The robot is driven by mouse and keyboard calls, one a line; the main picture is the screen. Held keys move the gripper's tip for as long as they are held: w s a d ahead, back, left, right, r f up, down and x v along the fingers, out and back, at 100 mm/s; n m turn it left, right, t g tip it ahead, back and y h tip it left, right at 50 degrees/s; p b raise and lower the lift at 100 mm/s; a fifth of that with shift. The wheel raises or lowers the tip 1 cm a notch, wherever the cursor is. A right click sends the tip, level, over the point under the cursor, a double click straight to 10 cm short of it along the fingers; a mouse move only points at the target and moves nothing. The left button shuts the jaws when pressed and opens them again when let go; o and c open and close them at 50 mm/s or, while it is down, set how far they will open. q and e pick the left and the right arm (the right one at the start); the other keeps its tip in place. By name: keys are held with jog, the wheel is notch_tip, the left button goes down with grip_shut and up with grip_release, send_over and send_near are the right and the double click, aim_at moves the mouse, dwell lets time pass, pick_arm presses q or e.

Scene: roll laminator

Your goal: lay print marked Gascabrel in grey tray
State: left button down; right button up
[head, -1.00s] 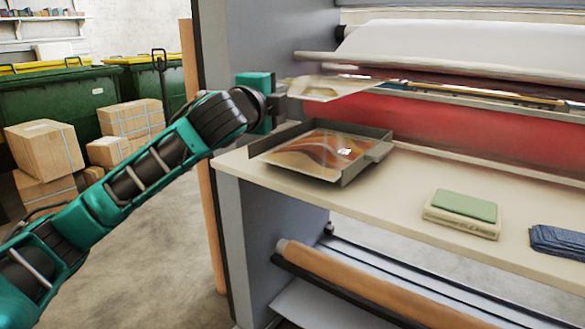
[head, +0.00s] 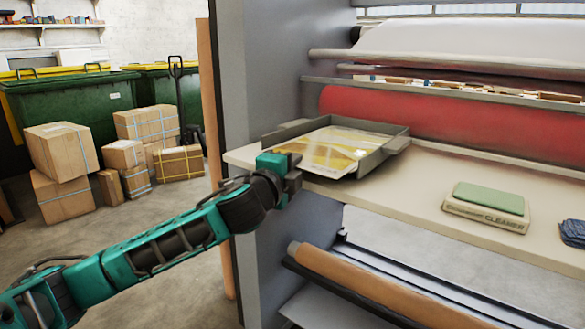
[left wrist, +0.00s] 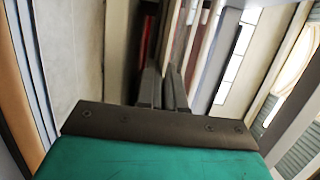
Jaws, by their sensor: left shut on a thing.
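The grey tray (head: 396,143) sits on the beige shelf in front of the red roller. A print with yellow and pale tones (head: 335,146) lies in it, its near edge reaching over the tray's open front left side. No name is readable on it. My left gripper (head: 294,172) is at the print's near left corner, shut on the print's edge. In the left wrist view the gripper fingers (left wrist: 162,85) are close together; the print is hard to make out there. The brown print seen in the tray earlier is now hidden. My right gripper is not in view.
A cleaner block with a green top (head: 487,204) and a dark blue folded cloth (head: 573,232) lie on the beige shelf (head: 400,190) to the right. The red roller (head: 440,118) runs behind. A brown roll (head: 370,292) hangs below. Cardboard boxes (head: 62,152) stand at left.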

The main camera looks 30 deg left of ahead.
pick_arm(q)
jog(key=shift+r, duration=0.1)
jog(key=c, duration=1.3)
grip_release()
jog(key=shift+o, duration=0.2)
jog(key=s+d, duration=0.2)
jog(key=s, duration=1)
jog(key=shift+b, duration=0.35)
jog(key=shift+w, duration=0.1)
